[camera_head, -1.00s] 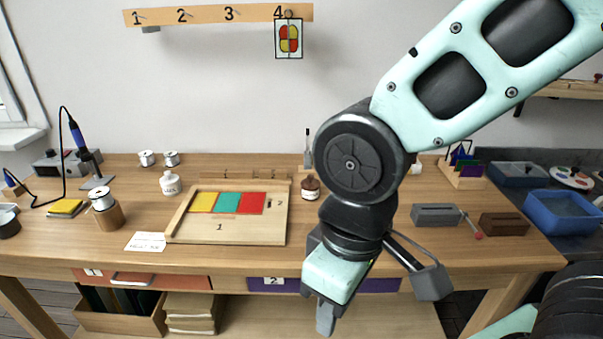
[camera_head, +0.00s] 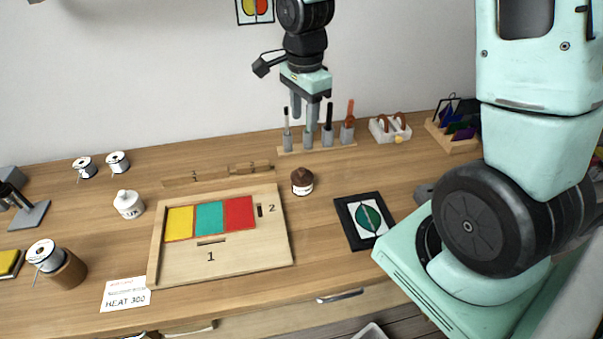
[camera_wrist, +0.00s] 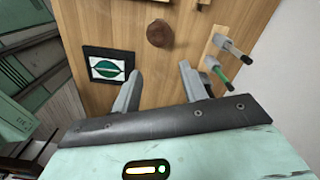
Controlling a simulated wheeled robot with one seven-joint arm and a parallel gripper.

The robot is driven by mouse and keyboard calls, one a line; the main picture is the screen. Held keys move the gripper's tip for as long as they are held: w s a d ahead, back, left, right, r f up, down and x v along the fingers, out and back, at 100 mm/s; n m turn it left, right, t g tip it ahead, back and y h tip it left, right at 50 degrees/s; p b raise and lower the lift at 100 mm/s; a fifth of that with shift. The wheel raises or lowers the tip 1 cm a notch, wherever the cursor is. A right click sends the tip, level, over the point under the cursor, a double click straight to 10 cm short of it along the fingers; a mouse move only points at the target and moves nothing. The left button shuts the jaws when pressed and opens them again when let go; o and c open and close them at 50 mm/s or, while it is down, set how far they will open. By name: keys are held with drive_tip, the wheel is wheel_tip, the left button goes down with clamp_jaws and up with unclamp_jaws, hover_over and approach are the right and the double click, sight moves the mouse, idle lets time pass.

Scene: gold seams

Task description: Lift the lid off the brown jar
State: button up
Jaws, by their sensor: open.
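The brown jar (camera_head: 302,183) stands upright on the wooden bench, just right of the wooden board, with a pale label on its front. Its dark brown lid (camera_head: 302,174) sits on top. In the wrist view the round brown lid (camera_wrist: 159,33) shows from above, beyond the fingertips and between their lines. My gripper (camera_head: 305,125) points down above the back of the bench, in front of the tool rack in the picture. Its two fingers are apart and empty, and they also show in the wrist view (camera_wrist: 158,80). The gripper is apart from the jar.
A tool rack (camera_head: 318,148) with upright handles stands behind the jar. The wooden board (camera_head: 220,260) with coloured glass lies left. A black framed panel (camera_head: 347,222) lies to the right. A white jar (camera_head: 128,204) stands further left. Bare wood surrounds the brown jar's right side.

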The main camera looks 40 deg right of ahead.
drive_tip(key=p, duration=0.1)
hover_over(302, 169)
drive_tip(key=f, duration=0.9)
drive_tip(key=shift+d+f, duration=0.25)
drive_tip(key=shift+f, duration=0.1)
drive_tip(key=shift+a+f+p, duration=0.15)
drive_tip(key=shift+f+p, duration=0.2)
drive_tip(key=shift+f, duration=1)
drive_tip(key=shift+a+f+p, duration=0.1)
drive_tip(key=shift+f+p, duration=0.25)
drive_tip(key=shift+f, duration=0.95)
clamp_jaws()
